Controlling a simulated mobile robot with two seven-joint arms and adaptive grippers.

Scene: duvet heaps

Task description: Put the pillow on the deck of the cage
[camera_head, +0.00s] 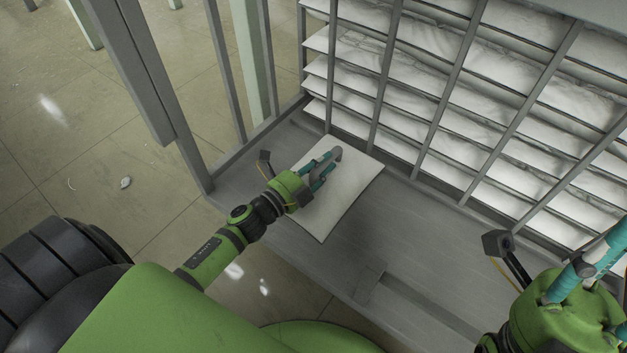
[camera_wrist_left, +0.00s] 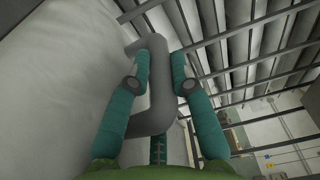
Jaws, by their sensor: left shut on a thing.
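The white pillow (camera_head: 345,195) lies flat over the grey deck of the cage (camera_head: 415,240), close to the barred side, in the head view. I cannot tell whether its whole underside touches the deck. In the left wrist view the pillow (camera_wrist_left: 60,80) fills the left side, beside the left gripper's fingers (camera_wrist_left: 158,75). My right gripper (camera_head: 598,255) is at the lower right edge, partly cut off, apart from the pillow.
A barred rack with stacked white, folded bedding (camera_head: 480,120) stands behind the deck. Grey upright posts (camera_head: 185,120) stand at the cage's left end. The deck right of the pillow is bare.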

